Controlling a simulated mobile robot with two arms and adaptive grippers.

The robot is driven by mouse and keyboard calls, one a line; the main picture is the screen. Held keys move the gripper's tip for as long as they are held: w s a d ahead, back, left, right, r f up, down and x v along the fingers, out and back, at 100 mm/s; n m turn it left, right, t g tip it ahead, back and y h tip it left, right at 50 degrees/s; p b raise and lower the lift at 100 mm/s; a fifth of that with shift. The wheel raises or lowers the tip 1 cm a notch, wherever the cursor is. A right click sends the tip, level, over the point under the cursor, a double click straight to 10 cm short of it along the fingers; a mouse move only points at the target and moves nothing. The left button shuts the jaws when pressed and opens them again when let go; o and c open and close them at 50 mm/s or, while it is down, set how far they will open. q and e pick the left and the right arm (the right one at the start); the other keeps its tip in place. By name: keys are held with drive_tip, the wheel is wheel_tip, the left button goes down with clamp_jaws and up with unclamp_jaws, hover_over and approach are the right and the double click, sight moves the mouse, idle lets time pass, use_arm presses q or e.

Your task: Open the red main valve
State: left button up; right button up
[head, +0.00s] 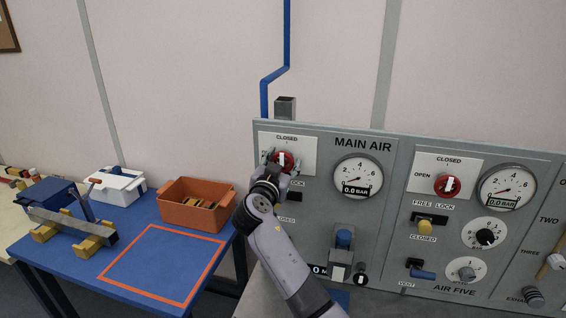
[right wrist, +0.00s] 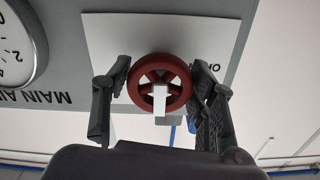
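The red main valve (head: 283,160) is a round red handwheel with a white pointer bar on the MAIN AIR panel. Its pointer stands about upright, toward the CLOSED label. My right gripper (head: 281,167) is at this valve, with one finger on each side of the wheel. In the right wrist view the red wheel (right wrist: 160,84) sits between the spread fingers of the right gripper (right wrist: 160,78). The fingers are close to the rim, and I cannot tell whether either touches it. The main air gauge (head: 357,178) reads 0.0 bar. My left gripper is not in view.
A second red valve (head: 447,186) is on the AIR FIVE panel to the right, near several knobs and gauges. A blue table (head: 133,220) at the left holds an orange bin (head: 196,205), a white box (head: 117,186) and a clamp-like fixture (head: 72,225).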

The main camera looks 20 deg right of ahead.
drive_tip(key=c, duration=0.5)
drive_tip(key=shift+c, duration=0.8)
